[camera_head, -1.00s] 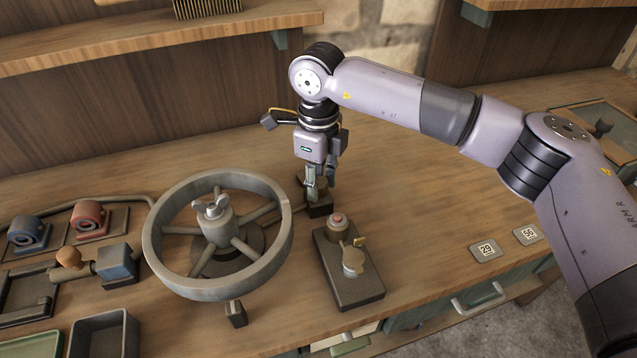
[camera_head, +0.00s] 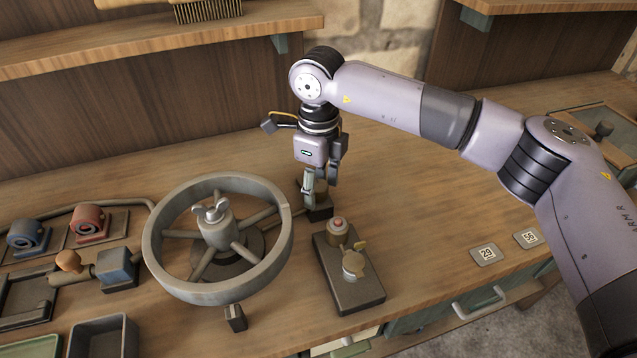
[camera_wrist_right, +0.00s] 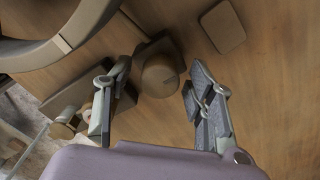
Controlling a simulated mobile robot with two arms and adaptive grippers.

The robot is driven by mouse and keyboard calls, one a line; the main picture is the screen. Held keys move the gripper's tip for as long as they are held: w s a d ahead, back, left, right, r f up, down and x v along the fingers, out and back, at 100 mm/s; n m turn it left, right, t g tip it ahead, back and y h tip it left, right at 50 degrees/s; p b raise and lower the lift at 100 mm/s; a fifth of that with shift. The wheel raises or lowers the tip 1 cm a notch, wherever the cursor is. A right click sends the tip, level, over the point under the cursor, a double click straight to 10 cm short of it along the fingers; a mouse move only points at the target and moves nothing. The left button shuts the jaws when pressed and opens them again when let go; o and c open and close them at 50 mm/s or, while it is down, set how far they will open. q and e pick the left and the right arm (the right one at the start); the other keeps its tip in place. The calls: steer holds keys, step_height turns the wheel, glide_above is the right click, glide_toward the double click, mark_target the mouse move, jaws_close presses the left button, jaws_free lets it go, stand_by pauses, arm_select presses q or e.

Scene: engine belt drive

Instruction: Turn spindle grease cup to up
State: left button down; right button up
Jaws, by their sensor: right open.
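A round tan knob (camera_wrist_right: 159,76) with a thin line across its top sits on a dark base; I take it for the spindle grease cup. In the right wrist view it stands between and beyond the fingertips of my right gripper (camera_wrist_right: 157,85). The fingers are open, with a gap on both sides of the knob. In the head view my right gripper (camera_head: 316,190) points down over the dark base (camera_head: 320,214), and its fingers partly hide the knob. My left gripper is in neither view.
A large grey handwheel (camera_head: 165,222) stands close on the left. A dark block (camera_head: 352,292) with a red-topped button and a brass lever lies just in front. Number cards (camera_head: 486,254) lie to the right. The bench behind and right of the gripper is clear.

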mark_target(318, 185)
steer(key=shift+r, duration=0.1)
step_height(318, 185, up, 12)
stand_by(0.4)
stand_by(1.5)
